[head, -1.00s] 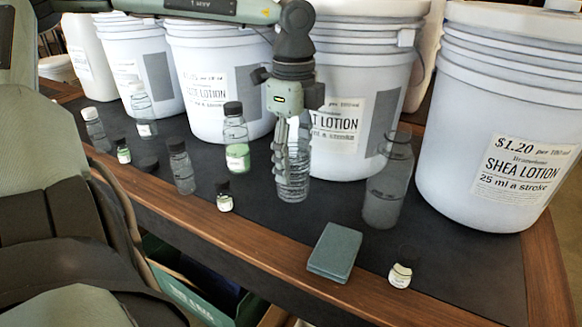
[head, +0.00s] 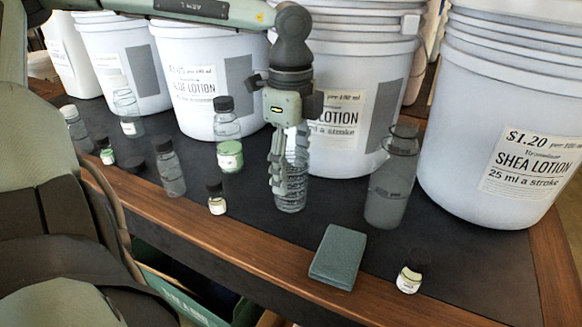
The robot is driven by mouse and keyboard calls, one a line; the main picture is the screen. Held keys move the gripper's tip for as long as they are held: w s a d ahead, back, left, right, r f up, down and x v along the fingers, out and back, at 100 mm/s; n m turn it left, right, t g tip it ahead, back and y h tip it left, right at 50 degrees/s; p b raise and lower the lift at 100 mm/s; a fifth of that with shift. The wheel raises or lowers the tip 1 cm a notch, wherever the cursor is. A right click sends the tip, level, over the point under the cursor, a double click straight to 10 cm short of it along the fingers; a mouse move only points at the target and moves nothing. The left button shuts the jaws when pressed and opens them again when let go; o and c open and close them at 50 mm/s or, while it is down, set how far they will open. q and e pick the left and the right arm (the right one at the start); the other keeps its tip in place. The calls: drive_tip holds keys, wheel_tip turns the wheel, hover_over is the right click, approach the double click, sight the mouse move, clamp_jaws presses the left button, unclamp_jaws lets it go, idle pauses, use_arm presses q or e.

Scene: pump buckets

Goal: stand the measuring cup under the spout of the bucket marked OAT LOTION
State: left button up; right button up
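My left gripper (head: 288,165) points down in front of a clear ribbed container (head: 292,195) standing on the dark mat. The fingers overlap it and are seen edge-on, so I cannot tell whether they grip it. Nor can I tell whether this container is the measuring cup; no other cup shows clearly. Behind it, a white bucket (head: 345,165) carries a label ending in "LOTION"; my gripper hides the start of its name, which ended in "T" a moment ago. Its spout is not visible. My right gripper is out of view.
A SHEA LOTION bucket (head: 500,120) stands at right, more buckets at left. A grey translucent bottle (head: 392,185) is right of the gripper. Several bottles, including a green-filled one (head: 229,155), stand left.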

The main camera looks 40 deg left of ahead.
use_arm(q)
drive_tip(key=shift+o, duration=1.4)
wheel_tip(320, 180, up, 8)
drive_tip(key=shift+f, duration=0.15)
